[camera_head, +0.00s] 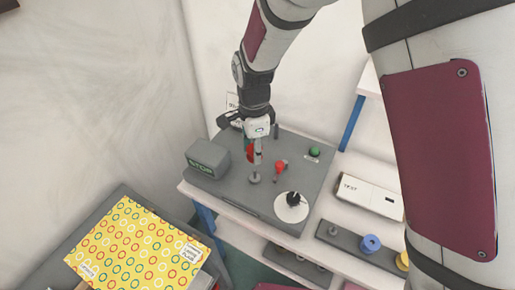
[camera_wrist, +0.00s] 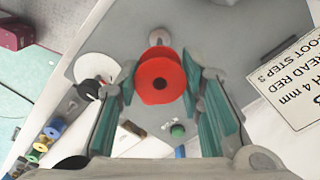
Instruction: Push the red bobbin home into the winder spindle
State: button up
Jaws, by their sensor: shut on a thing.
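The red bobbin (camera_wrist: 160,80) is between the two teal-padded fingers of my gripper (camera_wrist: 159,74) in the wrist view. My gripper is shut on it. In the head view my gripper (camera_head: 256,146) points down over the grey winder plate (camera_head: 237,197), and the red bobbin (camera_head: 250,153) shows partly at its fingers. A grey post, which looks like the winder spindle (camera_head: 254,178), stands just below the gripper. A grey post (camera_wrist: 158,38) also shows just beyond the bobbin in the wrist view. Whether bobbin and spindle touch is hidden.
A red knob (camera_head: 281,166) stands close right of the gripper, with a green button (camera_head: 314,152) behind. A white disc (camera_head: 284,213) with a black knob is front right. A printed card (camera_wrist: 292,80) shows in the wrist view.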

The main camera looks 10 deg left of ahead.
aim_at(255, 171)
jog(key=shift+p, duration=0.3)
jog(key=shift+f+b, duration=0.3)
jog(key=shift+f, duration=2.2)
jog(key=shift+p, duration=0.55)
jog(key=shift+f+b, duration=0.35)
jog(key=shift+f, duration=2.15)
dwell(0.5)
jog(key=o, duration=1.4)
notch_tip(255, 171, up, 12)
jog(key=shift+r, duration=0.1)
